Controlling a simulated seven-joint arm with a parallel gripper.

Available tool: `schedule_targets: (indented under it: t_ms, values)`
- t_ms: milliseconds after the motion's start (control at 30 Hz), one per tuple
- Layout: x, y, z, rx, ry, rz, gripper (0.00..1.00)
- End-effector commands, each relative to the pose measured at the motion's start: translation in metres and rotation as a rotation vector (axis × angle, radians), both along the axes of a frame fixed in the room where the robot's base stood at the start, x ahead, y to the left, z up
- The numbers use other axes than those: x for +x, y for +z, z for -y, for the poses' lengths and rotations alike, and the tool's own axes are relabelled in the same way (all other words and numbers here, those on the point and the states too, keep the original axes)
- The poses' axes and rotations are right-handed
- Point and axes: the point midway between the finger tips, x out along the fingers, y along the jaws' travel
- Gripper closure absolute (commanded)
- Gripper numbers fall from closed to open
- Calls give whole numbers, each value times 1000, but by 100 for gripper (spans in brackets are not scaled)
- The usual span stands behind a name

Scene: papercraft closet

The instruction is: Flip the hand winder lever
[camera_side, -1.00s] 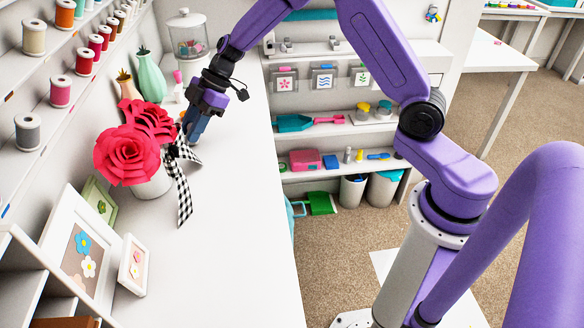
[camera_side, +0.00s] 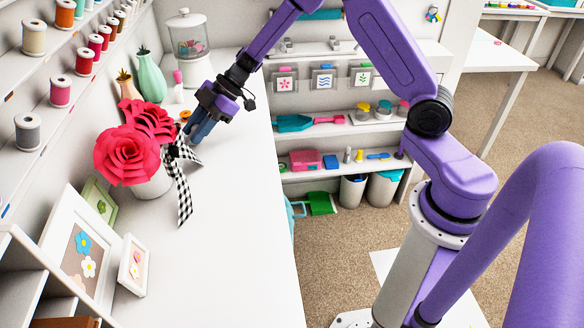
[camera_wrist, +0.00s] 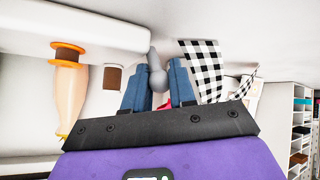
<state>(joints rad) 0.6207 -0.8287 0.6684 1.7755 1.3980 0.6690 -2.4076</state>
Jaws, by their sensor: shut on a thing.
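My gripper (camera_side: 196,137) reaches down to the white tabletop, just right of the checkered bow in the side view. In the wrist view its two blue fingers (camera_wrist: 158,86) are shut on a small grey ball knob (camera_wrist: 157,81), which I take to be the lever's end. A thin grey stem runs from the knob to a white body (camera_wrist: 90,25), apparently the hand winder. An orange disc (camera_wrist: 68,46) shows beside that body, and a bit of orange (camera_side: 186,115) shows behind my gripper in the side view. Most of the winder is hidden there.
Red paper flowers (camera_side: 126,155) in a white pot stand left of my gripper, with the checkered ribbon (camera_side: 183,185) hanging close to my fingers. A peach vase (camera_side: 129,87), a mint vase (camera_side: 150,77) and a glass jar (camera_side: 190,40) stand behind. The tabletop (camera_side: 235,220) in front is clear.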

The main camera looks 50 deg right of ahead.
Motion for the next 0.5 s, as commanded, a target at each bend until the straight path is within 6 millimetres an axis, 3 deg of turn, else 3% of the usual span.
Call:
schedule_targets:
  t_ms: [500]
  values:
    - [-5, -4, 0, 47, 8, 34, 97]
